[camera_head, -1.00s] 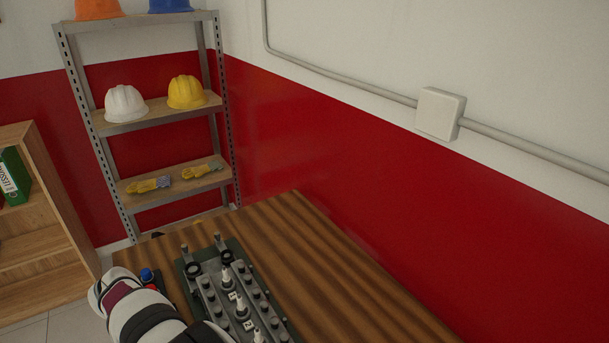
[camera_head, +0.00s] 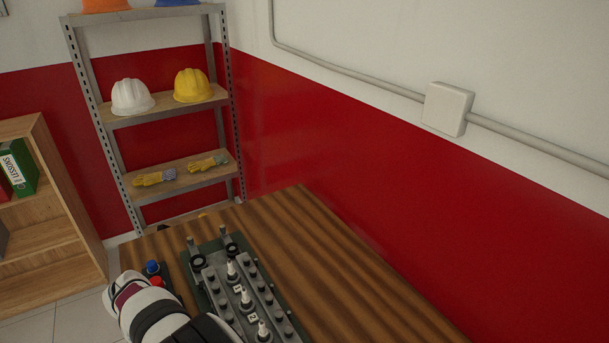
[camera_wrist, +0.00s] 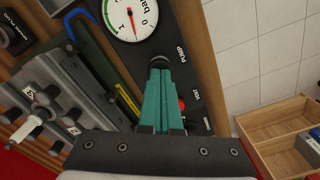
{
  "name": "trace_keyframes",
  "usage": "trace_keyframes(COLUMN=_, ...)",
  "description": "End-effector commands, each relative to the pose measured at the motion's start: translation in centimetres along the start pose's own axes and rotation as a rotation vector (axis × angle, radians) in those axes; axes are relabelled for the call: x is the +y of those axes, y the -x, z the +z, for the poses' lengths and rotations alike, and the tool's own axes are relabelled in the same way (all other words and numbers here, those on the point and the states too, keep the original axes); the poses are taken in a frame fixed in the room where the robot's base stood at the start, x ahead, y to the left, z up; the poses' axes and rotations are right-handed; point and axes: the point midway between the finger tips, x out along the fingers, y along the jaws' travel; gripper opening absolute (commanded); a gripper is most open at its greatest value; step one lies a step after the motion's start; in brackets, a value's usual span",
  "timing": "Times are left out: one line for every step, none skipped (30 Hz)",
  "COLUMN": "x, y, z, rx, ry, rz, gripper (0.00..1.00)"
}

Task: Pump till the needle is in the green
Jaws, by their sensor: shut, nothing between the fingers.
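In the wrist view, a round white gauge (camera_wrist: 131,14) marked "bar" sits on a black panel (camera_wrist: 198,62). Its red needle points toward the lower part of the dial, between the 0 and 1 marks; a green band shows along the left of the dial. My gripper (camera_wrist: 160,63) has its teal fingers shut and empty, tips over the panel beside the "PUMP" label. A red button (camera_wrist: 181,104) near a second label is partly behind the fingers.
An engine block (camera_head: 240,293) with several white spark plugs and numbered tags lies right of the panel in the head view. Bare wooden table (camera_head: 310,255) lies beyond it. A blue curved tube (camera_wrist: 101,50) runs near the panel in the wrist view.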

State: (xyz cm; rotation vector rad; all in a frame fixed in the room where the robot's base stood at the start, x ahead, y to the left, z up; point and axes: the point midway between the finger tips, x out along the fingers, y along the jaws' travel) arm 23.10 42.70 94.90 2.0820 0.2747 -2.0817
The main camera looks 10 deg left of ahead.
Motion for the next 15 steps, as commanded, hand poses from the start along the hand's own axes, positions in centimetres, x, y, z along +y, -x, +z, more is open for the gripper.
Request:
trace_keyframes(x=0.0, y=-0.3, z=0.0, rx=-0.001, ry=0.000, rz=0.002, gripper=0.00)
trace_keyframes(x=0.0, y=-0.4, z=0.0, rx=-0.001, ry=0.000, rz=0.002, gripper=0.00)
trace_keyframes(x=0.1, y=-0.6, z=0.0, rx=-0.001, ry=0.001, rz=0.002, gripper=0.00)
trace_keyframes(x=0.0, y=-0.6, z=0.0, rx=0.000, ry=0.001, rz=0.001, gripper=0.00)
trace_keyframes(x=0.0, y=-0.5, z=0.0, rx=0.000, ry=0.001, rz=0.001, gripper=0.00)
trace_keyframes(x=0.0, y=-0.5, z=0.0, rx=0.000, ry=0.001, rz=0.001, gripper=0.00)
trace_keyframes(x=0.0, y=-0.5, z=0.0, rx=0.000, ry=0.001, rz=0.001, gripper=0.00)
trace_keyframes(x=0.0, y=-0.5, z=0.0, rx=0.000, ry=0.000, rz=0.001, gripper=0.00)
trace_keyframes(x=0.0, y=-0.4, z=0.0, rx=0.000, ry=0.000, rz=0.001, gripper=0.00)
trace_keyframes(x=0.0, y=-0.3, z=0.0, rx=0.000, ry=0.000, rz=0.001, gripper=0.00)
trace_keyframes(x=0.0, y=-0.2, z=0.0, rx=0.000, ry=0.000, rz=0.001, gripper=0.00)
trace_keyframes(x=0.0, y=0.1, z=0.0, rx=0.000, ry=0.000, rz=0.000, gripper=0.00)
trace_keyframes(x=0.0, y=0.4, z=0.0, rx=0.001, ry=0.000, rz=0.000, gripper=0.00)
trace_keyframes(x=0.0, y=0.7, z=0.0, rx=0.001, ry=0.000, rz=0.000, gripper=0.00)
trace_keyframes(x=0.0, y=1.0, z=0.0, rx=0.000, ry=-0.001, rz=0.000, gripper=0.00)
